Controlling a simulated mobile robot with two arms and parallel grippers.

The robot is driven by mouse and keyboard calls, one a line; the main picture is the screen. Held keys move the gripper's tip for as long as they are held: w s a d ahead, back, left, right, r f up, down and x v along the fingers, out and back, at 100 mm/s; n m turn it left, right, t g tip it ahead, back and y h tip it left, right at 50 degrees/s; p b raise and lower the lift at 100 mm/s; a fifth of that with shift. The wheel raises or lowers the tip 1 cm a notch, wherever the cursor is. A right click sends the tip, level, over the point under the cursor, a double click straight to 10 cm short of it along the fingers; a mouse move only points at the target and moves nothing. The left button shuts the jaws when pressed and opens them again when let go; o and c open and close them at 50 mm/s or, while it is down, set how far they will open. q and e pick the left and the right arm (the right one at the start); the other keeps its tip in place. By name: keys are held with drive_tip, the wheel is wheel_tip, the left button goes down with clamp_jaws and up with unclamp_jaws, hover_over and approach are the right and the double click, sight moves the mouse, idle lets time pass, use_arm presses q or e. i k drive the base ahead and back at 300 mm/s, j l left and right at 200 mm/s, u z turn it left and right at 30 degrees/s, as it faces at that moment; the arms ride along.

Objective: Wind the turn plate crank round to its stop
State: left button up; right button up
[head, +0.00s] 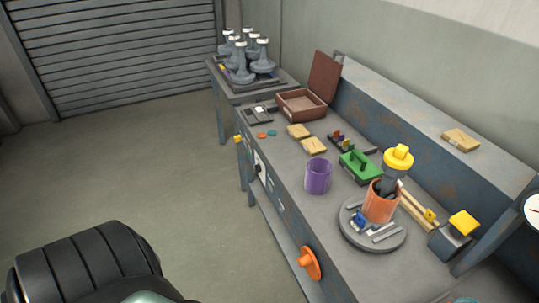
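The turn plate (353,240) is a round grey disc on the bench top at the right. An orange cylinder (379,207) stands on it, with a dark piece and a yellow cap (398,157) above. Small blue and grey pieces lie on the plate beside the cylinder. An orange crank (310,263) is on the bench's front face, below and to the left of the plate. I cannot tell how far the crank is turned. Neither of my grippers shows; a black segmented part of my own body fills the lower left.
The long grey bench (283,167) carries a purple cup (318,175), a green box (358,166), a brown open case (301,104) and tan packets (313,146). Several grey shell-like objects (241,67) stand at the far end. The floor (150,160) left of the bench is clear.

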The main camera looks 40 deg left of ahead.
sight(308, 259)
drive_tip(key=u, duration=0.9)
